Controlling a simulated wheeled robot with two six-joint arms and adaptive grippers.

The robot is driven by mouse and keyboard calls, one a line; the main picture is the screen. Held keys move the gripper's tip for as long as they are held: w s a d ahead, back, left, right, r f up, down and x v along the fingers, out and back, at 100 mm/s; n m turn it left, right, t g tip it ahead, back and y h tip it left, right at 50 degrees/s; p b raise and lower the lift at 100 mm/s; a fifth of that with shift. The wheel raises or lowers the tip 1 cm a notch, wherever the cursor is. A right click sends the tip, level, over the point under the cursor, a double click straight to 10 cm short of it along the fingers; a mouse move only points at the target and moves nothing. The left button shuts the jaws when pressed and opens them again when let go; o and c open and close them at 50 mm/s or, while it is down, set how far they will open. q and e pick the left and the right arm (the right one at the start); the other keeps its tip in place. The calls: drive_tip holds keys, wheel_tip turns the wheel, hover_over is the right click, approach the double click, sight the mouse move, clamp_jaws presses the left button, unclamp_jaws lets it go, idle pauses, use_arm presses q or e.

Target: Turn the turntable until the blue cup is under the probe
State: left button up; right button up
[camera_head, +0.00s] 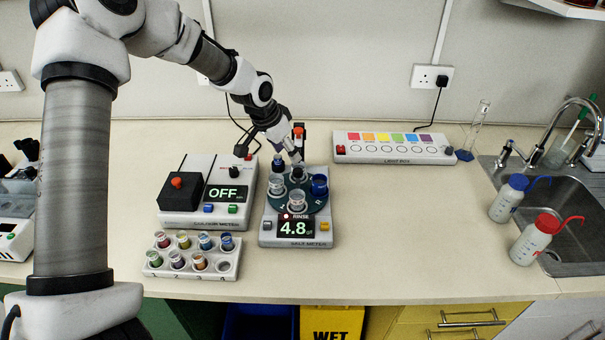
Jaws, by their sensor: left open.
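The salt meter (277,240) stands mid-bench with a display reading RINSE and 4.8. The dark green round turntable (313,204) sits on top of it and carries several cups. The blue cup (320,186) is at the turntable's right side. A clear cup (296,200) is at the front, and another cup (276,184) is at the left. The probe cannot be made out clearly behind my gripper. My left gripper (297,160) is open at the back of the turntable, above its rear edge; contact cannot be told. My right gripper is not in view.
The colour meter (205,220), showing OFF, stands just left of the salt meter. A white rack (190,264) of small coloured vials lies in front of it. A light box (392,148) is behind right. Wash bottles (535,240) stand by the sink (575,205). The bench between is clear.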

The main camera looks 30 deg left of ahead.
sight(298, 171)
use_arm(q)
drive_tip(key=p+x, duration=0.1)
drive_tip(key=x, duration=0.7)
drive_tip(key=shift+w+f, duration=0.2)
drive_tip(key=shift+f, duration=0.05)
clamp_jaws()
